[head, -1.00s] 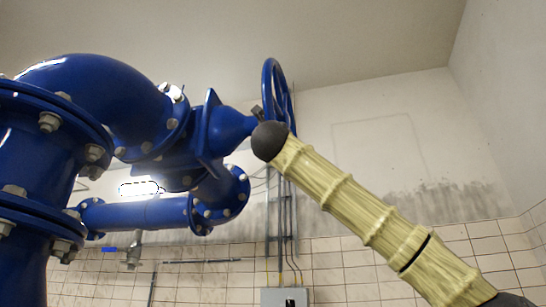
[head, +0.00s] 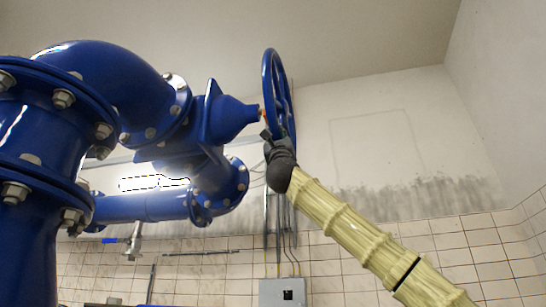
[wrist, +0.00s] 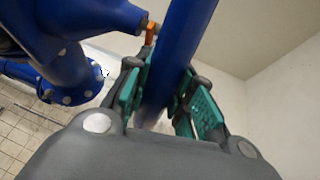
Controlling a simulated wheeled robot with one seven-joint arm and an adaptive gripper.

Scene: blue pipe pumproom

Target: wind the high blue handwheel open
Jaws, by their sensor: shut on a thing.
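The high blue handwheel (head: 284,88) stands nearly edge-on in the head view, at the end of a blue valve body (head: 226,118). My gripper (head: 267,136) is at the lower part of its rim, with my arm reaching up from the lower right. In the wrist view the blue rim (wrist: 183,50) runs between the green finger pads of my gripper (wrist: 166,92), which is shut on it. A small orange part (wrist: 151,31) shows at the stem beside the wheel. Most of the wheel's spokes and hub are hidden.
Large blue flanged pipes (head: 110,85) fill the left, with a lower blue pipe (head: 145,207) behind. A grey box (head: 283,292) and thin conduits are on the tiled wall below. The space right of the wheel is open up to the walls.

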